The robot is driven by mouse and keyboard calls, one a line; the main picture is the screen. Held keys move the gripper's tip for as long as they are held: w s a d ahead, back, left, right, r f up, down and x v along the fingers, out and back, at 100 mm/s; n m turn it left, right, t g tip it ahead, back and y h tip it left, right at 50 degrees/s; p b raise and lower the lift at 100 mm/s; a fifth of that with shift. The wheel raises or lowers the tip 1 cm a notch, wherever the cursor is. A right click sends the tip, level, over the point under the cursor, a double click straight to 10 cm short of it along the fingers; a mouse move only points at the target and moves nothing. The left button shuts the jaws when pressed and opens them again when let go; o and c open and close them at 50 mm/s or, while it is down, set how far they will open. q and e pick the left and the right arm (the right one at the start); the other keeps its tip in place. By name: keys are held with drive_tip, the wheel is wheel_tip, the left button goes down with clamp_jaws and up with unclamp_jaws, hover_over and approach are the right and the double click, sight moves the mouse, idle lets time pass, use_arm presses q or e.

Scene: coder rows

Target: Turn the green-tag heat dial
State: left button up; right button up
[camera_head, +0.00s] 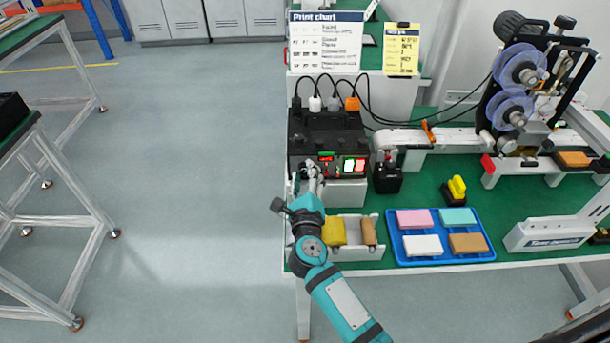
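A black control box (328,128) stands at the left end of the green-topped bench. Its front has a small green tag (326,154), a red display (325,159) and lit number displays (354,165). My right gripper (312,172) is at the lower left of the box's front, just below and left of the green tag. The gripper hides that part of the front, and I cannot make out a dial there. Its fingers are too small to tell whether they are open, shut or touching anything. My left gripper is not in view.
Black, white and orange plugs (352,104) with cables top the box. A black-and-red device (387,177) stands close on its right. A blue tray (484,253) with coloured blocks and a grey bin (352,253) are in front. A reel machine (515,85) stands at right.

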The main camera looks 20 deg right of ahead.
drive_tip(key=v, duration=1)
drive_tip(key=shift+s+a, duration=0.1)
drive_tip(key=shift+s, duration=0.3)
drive_tip(key=shift+s+a+r, duration=0.1)
drive_tip(key=shift+s+a, duration=0.05)
drive_tip(key=shift+s, duration=0.45)
drive_tip(key=shift+r, duration=0.1)
